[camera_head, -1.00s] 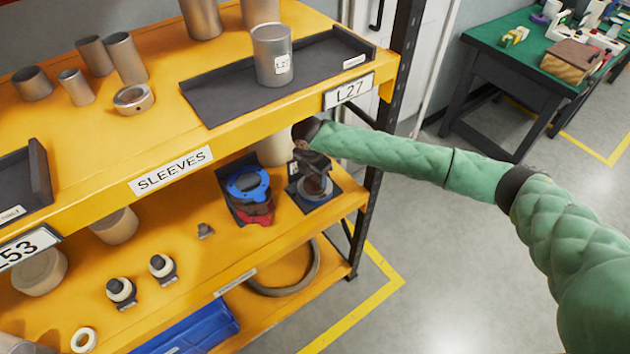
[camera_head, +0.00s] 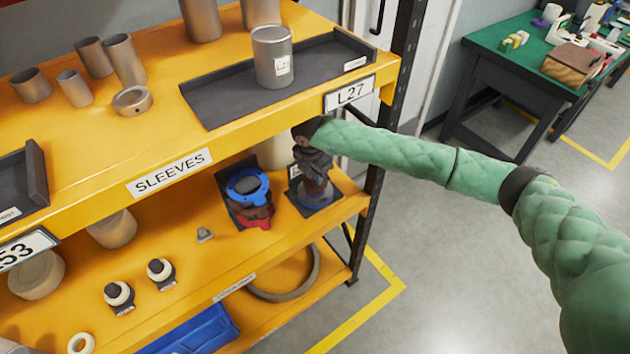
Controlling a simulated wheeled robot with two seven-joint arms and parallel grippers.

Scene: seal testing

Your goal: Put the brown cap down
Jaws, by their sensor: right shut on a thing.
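My right gripper (camera_head: 315,178) reaches onto the lower shelf from the right and points down. It is shut on the brown cap (camera_head: 317,190), which is small and partly hidden by the fingers. The cap is upright, just over or on a dark square tray (camera_head: 333,196) at the shelf's right end. Something blue shows low on that tray, under the cap. I cannot tell whether the cap touches what is below it. My left gripper is not in view.
Left of the tray, a dark holder carries a blue ring part (camera_head: 246,182) and a red part (camera_head: 258,216). The upper shelf (camera_head: 160,135) hangs close above my right gripper. A black rack post (camera_head: 370,215) stands just right of the tray. Small parts stand farther left.

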